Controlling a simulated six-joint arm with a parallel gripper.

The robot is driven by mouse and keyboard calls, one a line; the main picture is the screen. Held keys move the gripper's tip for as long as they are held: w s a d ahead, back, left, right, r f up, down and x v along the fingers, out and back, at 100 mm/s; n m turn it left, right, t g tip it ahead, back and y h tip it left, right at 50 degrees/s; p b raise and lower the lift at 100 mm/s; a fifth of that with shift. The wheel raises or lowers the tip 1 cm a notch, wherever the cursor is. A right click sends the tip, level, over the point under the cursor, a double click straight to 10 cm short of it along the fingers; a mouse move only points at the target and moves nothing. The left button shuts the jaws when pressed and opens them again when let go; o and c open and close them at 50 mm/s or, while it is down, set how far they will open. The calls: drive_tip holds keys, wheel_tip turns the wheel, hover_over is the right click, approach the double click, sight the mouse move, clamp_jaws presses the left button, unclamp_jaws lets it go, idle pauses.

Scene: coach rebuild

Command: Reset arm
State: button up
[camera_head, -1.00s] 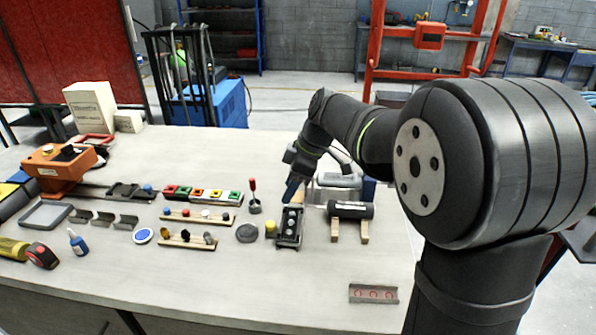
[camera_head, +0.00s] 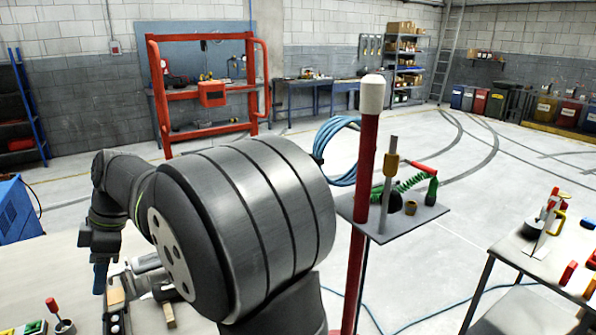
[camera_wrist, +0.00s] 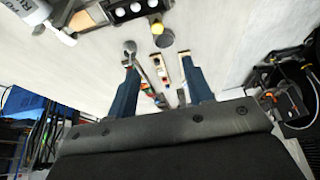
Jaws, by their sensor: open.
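My gripper (camera_head: 100,280) is at the lower left of the head view, pointing down over the pale workbench (camera_head: 45,262). Its blue fingers also show in the wrist view (camera_wrist: 161,85), spread apart with nothing held between them. The fingers are above the bench, close to a dark holder (camera_head: 117,312) in the head view. In the wrist view a dark block with white round spots (camera_wrist: 128,10) lies at the top, beyond the fingertips. My large grey arm joint hides much of the bench in the head view.
A small red-topped tool (camera_head: 53,308) stands on the bench. A red post (camera_head: 361,210) with a small grey shelf (camera_head: 405,218) stands right of my arm. A side table (camera_head: 535,262) is at the right. Open floor lies behind.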

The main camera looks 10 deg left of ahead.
drive_tip(key=x, duration=1.7)
drive_tip(key=shift+a+f, duration=0.1)
drive_tip(key=shift+f, duration=0.1)
drive_tip(key=shift+r, duration=0.15)
idle(1.1)
drive_tip(key=v, duration=1.7)
drive_tip(key=shift+x, duration=8.75)
drive_tip(key=shift+w+a+r, duration=0.1)
drive_tip(key=shift+w+a, duration=0.15)
drive_tip(key=shift+w, duration=0.2)
